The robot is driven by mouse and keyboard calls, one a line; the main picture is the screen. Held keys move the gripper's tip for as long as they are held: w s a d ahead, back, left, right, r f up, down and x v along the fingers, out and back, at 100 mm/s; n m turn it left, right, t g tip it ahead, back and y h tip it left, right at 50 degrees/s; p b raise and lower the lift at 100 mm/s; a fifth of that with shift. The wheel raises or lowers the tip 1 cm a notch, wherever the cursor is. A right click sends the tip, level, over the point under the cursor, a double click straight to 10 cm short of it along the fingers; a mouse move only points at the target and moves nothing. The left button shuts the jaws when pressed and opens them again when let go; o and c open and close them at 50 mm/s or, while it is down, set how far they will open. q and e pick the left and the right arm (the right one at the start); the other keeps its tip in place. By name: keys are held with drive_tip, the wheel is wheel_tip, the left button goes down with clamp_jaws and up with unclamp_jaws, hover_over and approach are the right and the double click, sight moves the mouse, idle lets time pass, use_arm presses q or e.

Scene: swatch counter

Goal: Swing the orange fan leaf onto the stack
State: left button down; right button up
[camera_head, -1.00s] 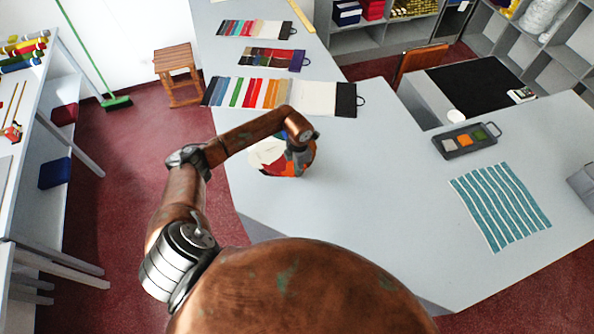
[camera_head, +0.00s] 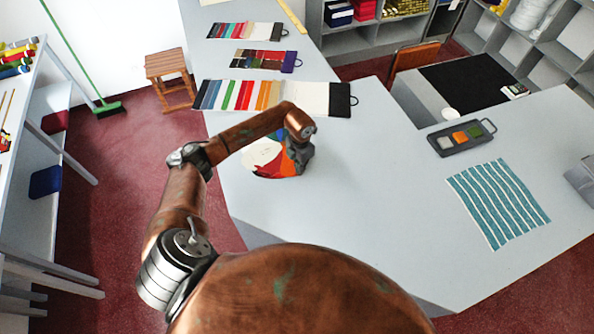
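The fan of coloured leaves (camera_head: 262,153) lies on the grey counter in the head view. A cream leaf is at its left, red in the middle, and the orange leaf (camera_head: 287,168) at its right, with green and blue showing near the wrist. My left gripper (camera_head: 299,160) is dark grey and points down at the fan's right edge, beside the orange leaf. Its fingers are small and partly hidden by the wrist, so I cannot tell if they are open or touch the leaf. My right gripper is not in view.
A long swatch card (camera_head: 270,96) lies behind the fan, with two smaller ones beyond it. A dark tray (camera_head: 461,138) with coloured squares and a blue-striped cloth (camera_head: 497,203) lie to the right. The counter between fan and cloth is clear.

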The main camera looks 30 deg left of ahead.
use_arm(q)
drive_tip(key=shift+w+d+f+n+b, duration=0.1)
drive_tip(key=shift+w+d+n+b, duration=0.1)
drive_tip(key=shift+w+n+b, duration=0.25)
drive_tip(key=shift+w+d+f+n+b, duration=0.15)
drive_tip(key=shift+w+n+b, duration=0.1)
drive_tip(key=shift+w+b, duration=0.25)
drive_tip(key=w+n+b, duration=0.2)
drive_tip(key=w, duration=0.1)
drive_tip(key=w+n+b, duration=0.1)
drive_tip(key=shift+w+d, duration=0.3)
drive_tip(key=shift+w, duration=0.1)
drive_tip(key=shift+w+a+r+n+b, duration=0.1)
drive_tip(key=shift+w+r+n+b, duration=0.1)
drive_tip(key=shift+w+n+b, duration=0.8)
drive_tip(key=shift+w, duration=0.15)
drive_tip(key=c, duration=2.2)
unclamp_jaws()
drive_tip(key=shift+r, duration=0.1)
wheel_tip(320, 180, up, 12)
